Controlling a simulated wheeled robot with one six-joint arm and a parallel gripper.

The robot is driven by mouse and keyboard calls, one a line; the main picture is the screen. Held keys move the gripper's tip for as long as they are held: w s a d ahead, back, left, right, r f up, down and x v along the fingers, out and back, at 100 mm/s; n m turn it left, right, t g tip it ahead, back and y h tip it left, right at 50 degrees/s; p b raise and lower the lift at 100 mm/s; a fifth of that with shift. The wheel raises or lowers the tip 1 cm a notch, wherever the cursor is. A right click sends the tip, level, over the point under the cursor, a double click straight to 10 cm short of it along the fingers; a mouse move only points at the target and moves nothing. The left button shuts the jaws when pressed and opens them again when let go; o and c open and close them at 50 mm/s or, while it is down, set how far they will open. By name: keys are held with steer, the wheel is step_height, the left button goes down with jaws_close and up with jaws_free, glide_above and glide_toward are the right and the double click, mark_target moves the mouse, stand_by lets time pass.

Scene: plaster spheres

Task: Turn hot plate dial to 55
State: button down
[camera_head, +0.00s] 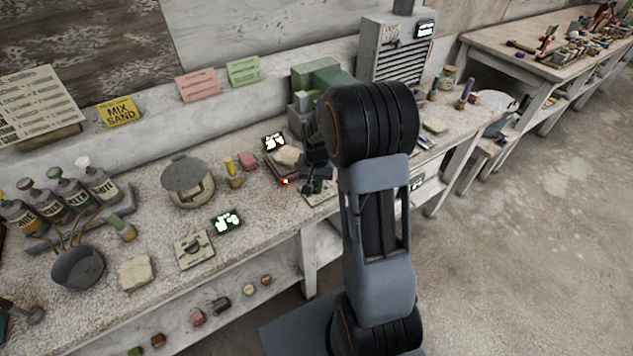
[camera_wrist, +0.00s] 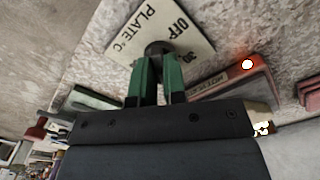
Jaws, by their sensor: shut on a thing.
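In the wrist view, the hot plate dial (camera_wrist: 158,48) is a dark round knob on a pale plate (camera_wrist: 187,22) lettered "PLATE-C", "OFF" and "30". My gripper (camera_wrist: 158,62) has green fingers, and it is shut on the dial; the fingers hide much of it. A reddish-brown hot plate (camera_wrist: 228,80) with a glowing light (camera_wrist: 247,64) lies to the right of the dial plate. In the head view, my gripper (camera_head: 316,182) is at the bench front beside the hot plate (camera_head: 283,170). A lit display (camera_head: 273,141) stands behind the hot plate; its digits are not clear.
A pink block (camera_head: 248,160), a yellow bottle (camera_head: 233,172) and a lidded pot (camera_head: 188,180) stand left of the hot plate. A second dial plate (camera_head: 194,249) and display (camera_head: 227,221) lie nearer the front. A green machine (camera_head: 322,77) stands behind my arm.

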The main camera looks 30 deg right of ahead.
mark_target(316, 184)
steer(key=c, duration=1.2)
jaws_free()
steer(key=shift+r, duration=0.1)
step_height(316, 184, up, 14)
steer(key=shift+f, duration=0.15)
steer(key=s+a+n+t, duration=0.1)
steer(key=s+a+n, duration=0.1)
steer(key=s, duration=0.3)
steer(key=s+a+r+n+t, duration=0.1)
steer(key=s+a+n, duration=0.1)
steer(key=s+a, duration=0.2)
steer(key=s+a+n+t, duration=0.1)
steer(key=s+a+n, duration=0.1)
steer(key=s, duration=0.5)
steer(key=shift+s+a+r+t, duration=0.25)
steer(key=shift+a+t, duration=0.15)
steer(key=shift+a, duration=0.2)
